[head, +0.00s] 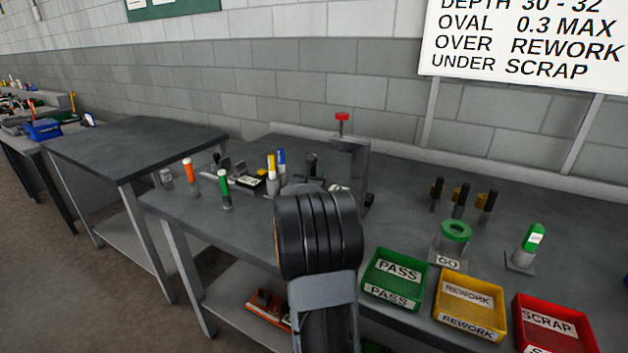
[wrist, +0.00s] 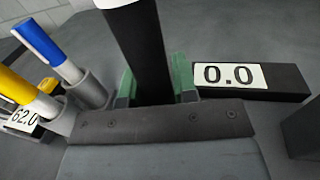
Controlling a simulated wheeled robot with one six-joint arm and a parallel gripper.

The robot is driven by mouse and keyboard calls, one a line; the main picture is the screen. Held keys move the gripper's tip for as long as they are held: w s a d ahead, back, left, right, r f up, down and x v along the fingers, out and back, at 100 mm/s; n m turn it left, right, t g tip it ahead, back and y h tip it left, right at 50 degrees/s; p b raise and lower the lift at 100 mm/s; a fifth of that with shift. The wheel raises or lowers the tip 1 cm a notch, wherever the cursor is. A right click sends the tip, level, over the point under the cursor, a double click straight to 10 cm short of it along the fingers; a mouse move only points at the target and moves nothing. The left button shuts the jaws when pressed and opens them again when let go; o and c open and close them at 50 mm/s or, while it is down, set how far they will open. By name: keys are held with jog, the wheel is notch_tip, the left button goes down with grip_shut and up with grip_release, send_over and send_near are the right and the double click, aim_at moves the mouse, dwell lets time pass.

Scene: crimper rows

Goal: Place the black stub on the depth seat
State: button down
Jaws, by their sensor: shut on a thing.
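My gripper (wrist: 155,88) is shut on the black stub (wrist: 138,45), a dark upright cylinder with a white part at its top, between the green finger pads in the wrist view. In the head view my arm hides the fingers. A black box with a display reading 0.0 (wrist: 229,76) lies just right of the held stub. I cannot make out the depth seat for sure; a grey stand with a red knob (head: 342,117) rises behind my arm in the head view.
Blue (wrist: 50,52) and yellow (wrist: 20,90) stubs stand in grey holders left of the gripper, near a display reading 62.0 (wrist: 25,117). Green PASS (head: 394,280), yellow REWORK (head: 468,304) and red SCRAP (head: 553,325) trays line the bench front, with a green GO ring gauge (head: 456,231) behind.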

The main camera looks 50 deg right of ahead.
jog(key=shift+f, duration=0.1)
jog(key=c, duration=1.4)
grip_release()
jog(key=shift+f, duration=0.1)
jog(key=o, duration=0.5)
jog(key=shift+r, duration=0.35)
jog(key=v, duration=1.2)
jog(key=shift+f, duration=0.1)
